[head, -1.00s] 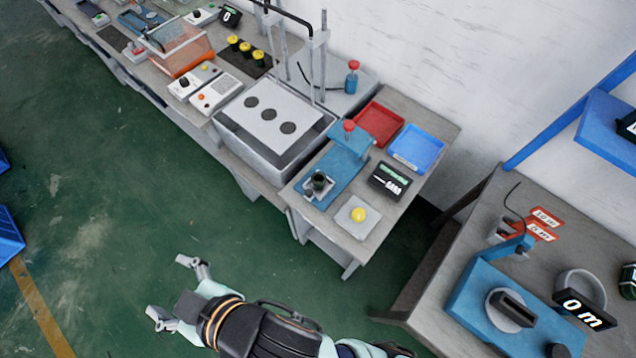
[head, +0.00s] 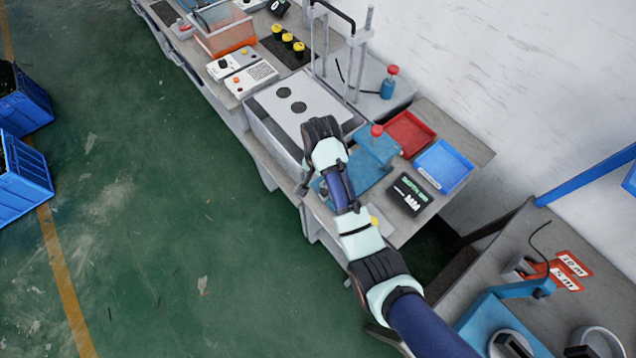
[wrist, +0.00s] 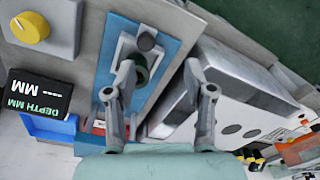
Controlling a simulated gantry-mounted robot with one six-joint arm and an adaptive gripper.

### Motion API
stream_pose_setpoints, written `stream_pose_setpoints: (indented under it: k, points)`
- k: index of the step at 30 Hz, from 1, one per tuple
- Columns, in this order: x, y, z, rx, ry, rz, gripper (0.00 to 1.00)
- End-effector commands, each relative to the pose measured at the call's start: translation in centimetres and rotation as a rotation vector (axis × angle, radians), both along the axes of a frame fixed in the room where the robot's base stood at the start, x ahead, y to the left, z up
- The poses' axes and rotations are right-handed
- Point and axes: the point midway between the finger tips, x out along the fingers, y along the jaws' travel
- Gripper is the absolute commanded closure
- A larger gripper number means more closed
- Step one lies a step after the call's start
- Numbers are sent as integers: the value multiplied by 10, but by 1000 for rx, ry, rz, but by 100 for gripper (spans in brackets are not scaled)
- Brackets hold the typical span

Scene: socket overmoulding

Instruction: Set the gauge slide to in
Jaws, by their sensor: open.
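The gauge is a blue plate (head: 368,172) with a red-topped post (head: 376,131), beside the grey press box. A dark cylinder (wrist: 140,74) sits by the knob. My gripper (wrist: 160,65) is open above the plate, its left finger close to the slide and its right finger over the press-box side. Contact cannot be told. In the head view my arm hides the slide and most of the gripper.
A depth display (head: 410,193) and a yellow-knobbed box (wrist: 45,25) stand beside the gauge. A red tray (head: 409,133) and blue tray (head: 443,166) lie behind. The white-topped press box (wrist: 235,110) with tall posts is close to my right finger.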

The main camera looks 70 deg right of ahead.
Motion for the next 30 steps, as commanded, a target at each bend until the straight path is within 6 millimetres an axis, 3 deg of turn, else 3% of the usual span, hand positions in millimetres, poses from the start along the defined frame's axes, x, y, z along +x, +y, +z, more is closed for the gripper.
stream_pose_setpoints:
  k: [3,8,18,21,30]
  points:
    - [-20,-13,-9,47,39,-92,46]
    - [-22,-13,-15,52,43,-98,46]
    - [-22,-12,-74,52,43,-95,46]
    - [-21,-12,-84,51,42,-94,46]
    - [-21,-13,-88,48,40,-94,46]
